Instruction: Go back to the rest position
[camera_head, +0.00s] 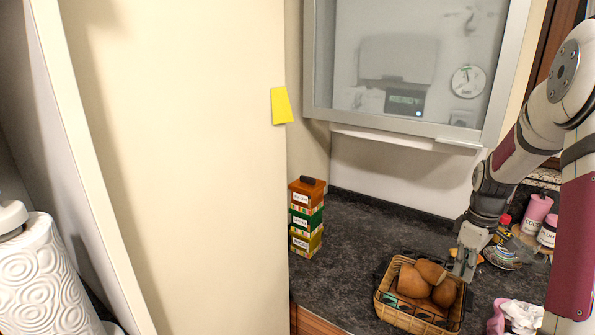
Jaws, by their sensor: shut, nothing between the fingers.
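My gripper (467,262) is shut and points down at the right of the picture. Its fingertips are over or just beside the right rim of a wicker basket (391,312); I cannot tell whether they touch it. Nothing shows between the fingers. My arm comes in from the right edge and bends down to the gripper.
The basket holds brown rounded items (413,281) on a dark countertop (345,255). Stacked boxes (306,220) stand at the back left. Pink containers (537,212) and clutter crowd the right. A frosted-glass cabinet (415,65) hangs above. A cream panel (190,160) fills the left.

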